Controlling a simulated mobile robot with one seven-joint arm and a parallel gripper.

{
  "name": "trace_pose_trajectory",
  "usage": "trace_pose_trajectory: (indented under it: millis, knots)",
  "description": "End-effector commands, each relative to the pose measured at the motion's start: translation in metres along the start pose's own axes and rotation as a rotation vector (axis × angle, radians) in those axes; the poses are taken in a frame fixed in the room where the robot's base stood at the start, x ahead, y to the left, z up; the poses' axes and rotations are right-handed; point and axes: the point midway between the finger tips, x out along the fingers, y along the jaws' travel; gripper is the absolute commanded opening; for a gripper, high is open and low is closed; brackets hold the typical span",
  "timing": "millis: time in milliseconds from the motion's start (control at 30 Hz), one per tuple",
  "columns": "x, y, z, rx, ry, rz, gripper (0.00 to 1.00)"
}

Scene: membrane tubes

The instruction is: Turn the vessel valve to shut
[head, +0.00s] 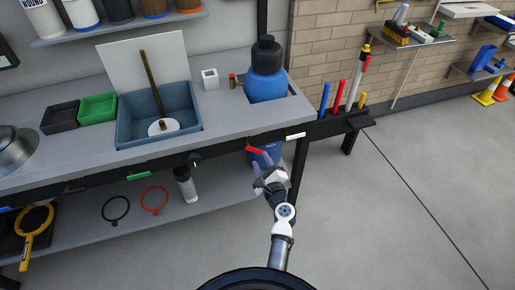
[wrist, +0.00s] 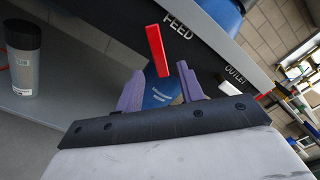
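A red lever handle (head: 257,149) sits on the bench's front edge, below the blue vessel (head: 266,84) with a black cap. In the wrist view the red handle (wrist: 155,50) stands tilted beside the word FEED. Which handle is the vessel valve is not labelled clearly. A white handle (head: 296,136) lies to its right, and a green handle (head: 139,175) far to its left. My gripper (head: 263,173) is just below the red handle. In the wrist view its purple fingers (wrist: 160,72) are apart, with the handle between or just beyond their tips; contact cannot be told.
The bench front (head: 100,169) runs across just above my gripper. A grey-and-black bottle (head: 186,185) stands on the lower shelf to the left. Open floor (head: 420,200) lies to the right.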

Motion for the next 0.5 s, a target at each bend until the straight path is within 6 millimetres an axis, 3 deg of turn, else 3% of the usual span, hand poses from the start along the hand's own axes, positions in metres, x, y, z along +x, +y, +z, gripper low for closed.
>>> trace_pose_trajectory:
  millis: [200, 500]
  knots:
    - [0.041, -0.001, 0.001, 0.0, -0.002, 0.001, 0.38]
    - [0.061, 0.0, 0.0, -0.001, 0.0, 0.0, 0.38]
